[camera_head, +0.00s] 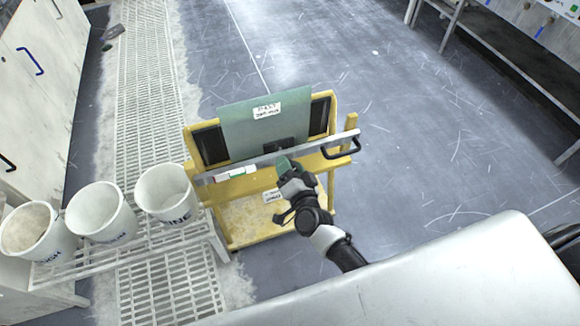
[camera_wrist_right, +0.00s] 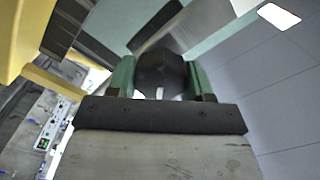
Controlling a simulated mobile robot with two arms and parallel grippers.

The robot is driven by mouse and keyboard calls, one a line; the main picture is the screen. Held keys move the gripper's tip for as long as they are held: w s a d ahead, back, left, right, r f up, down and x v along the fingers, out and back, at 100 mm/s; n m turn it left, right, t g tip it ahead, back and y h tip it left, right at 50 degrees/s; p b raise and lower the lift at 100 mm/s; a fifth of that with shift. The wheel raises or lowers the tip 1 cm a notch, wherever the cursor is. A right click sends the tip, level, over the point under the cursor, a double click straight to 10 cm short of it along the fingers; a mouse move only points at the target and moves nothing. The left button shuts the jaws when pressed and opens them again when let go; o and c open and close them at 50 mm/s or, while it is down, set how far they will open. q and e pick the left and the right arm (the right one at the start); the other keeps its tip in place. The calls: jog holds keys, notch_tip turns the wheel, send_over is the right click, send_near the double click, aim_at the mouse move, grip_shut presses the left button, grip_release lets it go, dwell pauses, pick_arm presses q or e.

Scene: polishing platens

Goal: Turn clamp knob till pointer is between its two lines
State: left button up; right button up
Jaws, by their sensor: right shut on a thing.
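The clamp knob (camera_wrist_right: 160,75) is dark and faceted, with a small white mark on its near face. It sits between the two green fingers of my right gripper (camera_wrist_right: 161,80) in the right wrist view. In the head view my right gripper (camera_head: 286,168) is at the front bar (camera_head: 250,160) of the yellow stand, and its fingers hide the knob there. The gripper is shut on the knob. I cannot make out the two lines, and I cannot tell which mark is the pointer. My left gripper is not in view.
The yellow stand (camera_head: 240,187) holds a green-grey panel (camera_head: 240,125) with a white label. A black handle (camera_head: 342,150) sticks out at the bar's right end. Three white buckets stand on a rack at left, the closest (camera_head: 165,190) near the stand. Open floor lies to the right.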

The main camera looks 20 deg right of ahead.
jog(key=o, duration=0.9)
jog(key=s, duration=1)
jog(key=shift+s+d, duration=0.2)
jog(key=shift+s, duration=0.2)
